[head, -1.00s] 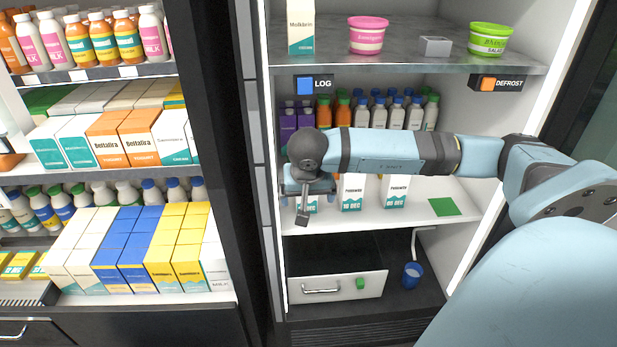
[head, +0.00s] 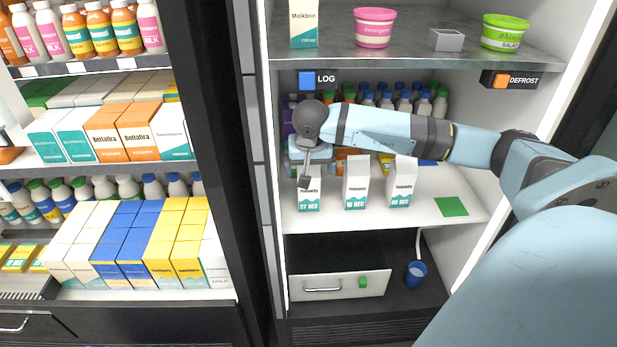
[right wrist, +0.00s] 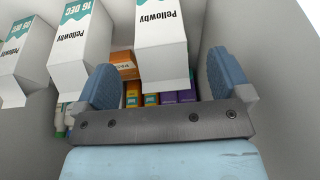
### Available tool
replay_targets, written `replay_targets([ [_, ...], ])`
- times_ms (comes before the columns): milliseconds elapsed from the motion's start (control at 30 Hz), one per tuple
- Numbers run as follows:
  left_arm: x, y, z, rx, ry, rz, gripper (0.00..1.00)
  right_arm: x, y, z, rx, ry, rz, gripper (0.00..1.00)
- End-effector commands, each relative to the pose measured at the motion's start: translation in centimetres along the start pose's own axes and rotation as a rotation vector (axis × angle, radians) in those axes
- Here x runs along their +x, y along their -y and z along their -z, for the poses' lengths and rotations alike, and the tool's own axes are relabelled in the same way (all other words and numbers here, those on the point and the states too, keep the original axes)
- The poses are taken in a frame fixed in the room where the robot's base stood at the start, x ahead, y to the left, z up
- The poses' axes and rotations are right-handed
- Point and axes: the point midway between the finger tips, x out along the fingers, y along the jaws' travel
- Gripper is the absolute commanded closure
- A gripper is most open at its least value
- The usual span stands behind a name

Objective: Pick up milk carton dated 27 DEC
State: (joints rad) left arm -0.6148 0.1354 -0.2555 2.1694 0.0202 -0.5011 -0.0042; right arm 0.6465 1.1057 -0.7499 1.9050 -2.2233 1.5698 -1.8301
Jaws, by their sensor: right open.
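The milk carton dated 27 DEC (head: 309,202) stands upright at the left of a row of three white and teal cartons on the middle fridge shelf. My right gripper (head: 309,168) is open at its upper part, which the gripper and wrist partly hide. In the right wrist view, which shows the cartons upside down, this carton (right wrist: 161,35) lies between the lines of the two spread fingers, with no clear contact. The 16 DEC carton (head: 356,184) stands in the middle, also in the right wrist view (right wrist: 85,40). A third carton (head: 400,185) is at the right.
Coloured bottles (head: 415,102) stand behind the cartons. A green square (head: 451,206) lies on the shelf at right. The upper shelf (head: 410,52) holds tubs and a box above my arm.

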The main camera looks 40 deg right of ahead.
Motion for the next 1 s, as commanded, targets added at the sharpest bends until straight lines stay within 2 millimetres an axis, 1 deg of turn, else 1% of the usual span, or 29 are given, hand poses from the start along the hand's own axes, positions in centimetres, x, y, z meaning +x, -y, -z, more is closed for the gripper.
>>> replay_targets([
  [133, 0.0, 0.0, 0.0, 0.000, -0.002, 0.000, 1.00, 0.5, 0.0, 1.5, 0.003, 0.000, 0.000, 0.04],
  [267, 0.1, 0.0, -0.1, -0.001, -0.003, -0.001, 1.00, 1.2, 0.0, 3.8, 0.005, 0.000, 0.001, 0.04],
  [400, 0.2, 0.0, -0.1, -0.002, -0.006, -0.002, 1.00, 3.4, 0.0, 3.8, 0.002, 0.003, -0.001, 0.04],
  [467, 0.1, 0.0, 0.0, -0.002, -0.008, -0.003, 1.00, 3.9, 0.0, 3.8, 0.001, 0.002, 0.000, 0.04],
  [567, 0.1, -0.1, 0.1, -0.003, -0.011, -0.004, 1.00, 4.2, 0.0, 3.8, 0.000, 0.000, 0.000, 0.04],
  [767, 0.0, -0.1, 0.4, -0.003, -0.015, -0.005, 1.00, 4.2, 0.0, 3.8, 0.000, 0.000, 0.000, 0.04],
  [800, 0.0, -0.1, 0.4, -0.003, -0.015, -0.006, 1.00, 4.2, 0.0, 3.8, 0.000, 0.000, 0.000, 0.13],
  [967, 0.0, -0.1, 0.3, -0.003, -0.015, -0.006, 1.00, 4.2, 0.0, 3.8, 0.001, 0.000, 0.000, 0.50],
  [1000, 0.0, -0.1, 0.3, -0.003, -0.014, -0.006, 1.00, 4.2, 0.0, 3.8, 0.001, 0.000, 0.000, 0.59],
])
